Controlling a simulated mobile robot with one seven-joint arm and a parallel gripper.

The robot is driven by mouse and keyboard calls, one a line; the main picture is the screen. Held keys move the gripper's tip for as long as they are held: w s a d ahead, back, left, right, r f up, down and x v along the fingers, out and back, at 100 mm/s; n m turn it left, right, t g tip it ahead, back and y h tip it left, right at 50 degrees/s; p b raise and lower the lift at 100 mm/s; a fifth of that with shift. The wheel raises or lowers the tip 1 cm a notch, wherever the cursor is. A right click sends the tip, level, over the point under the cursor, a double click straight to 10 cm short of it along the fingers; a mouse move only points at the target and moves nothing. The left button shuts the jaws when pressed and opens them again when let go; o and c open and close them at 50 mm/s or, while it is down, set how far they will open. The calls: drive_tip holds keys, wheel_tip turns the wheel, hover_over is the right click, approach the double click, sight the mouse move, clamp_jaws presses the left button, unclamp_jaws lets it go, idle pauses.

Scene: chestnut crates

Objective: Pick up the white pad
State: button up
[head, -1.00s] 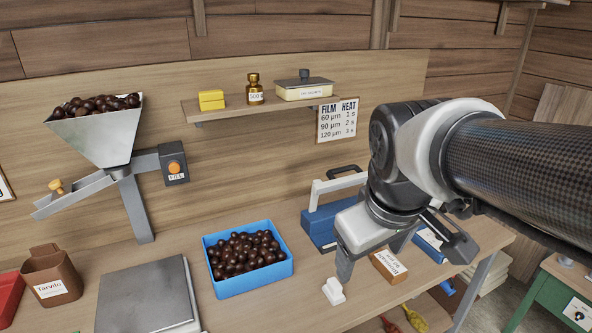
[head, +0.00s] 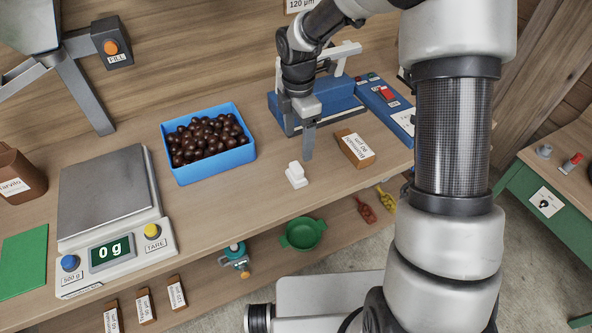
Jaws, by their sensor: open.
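The white pad (head: 296,176) is a small white block with a raised narrower top. It lies on the wooden bench near its front edge, right of the blue crate. My gripper (head: 299,146) points down just behind and slightly right of the pad. Its jaws are open and nothing shows between them. The near finger hangs close to the pad in the picture, but a small gap of bench shows between them.
A blue crate (head: 168,173) of chestnuts stands left of the pad. A small labelled brown block (head: 355,148) lies to its right. A blue sealer (head: 333,95) stands behind my gripper. A scale (head: 150,230) reading 0 g is far left. A green bowl (head: 303,234) sits on the shelf below.

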sight(296, 166)
wheel_tip(296, 166, down, 8)
drive_tip(key=shift+r, duration=0.25)
drive_tip(key=f, duration=0.5)
drive_tip(key=shift+w+a+p, duration=0.1)
drive_tip(key=shift+a+p, duration=0.1)
drive_tip(key=shift+p, duration=0.1)
drive_tip(key=shift+c, duration=0.2)
drive_tip(key=c, duration=1.1)
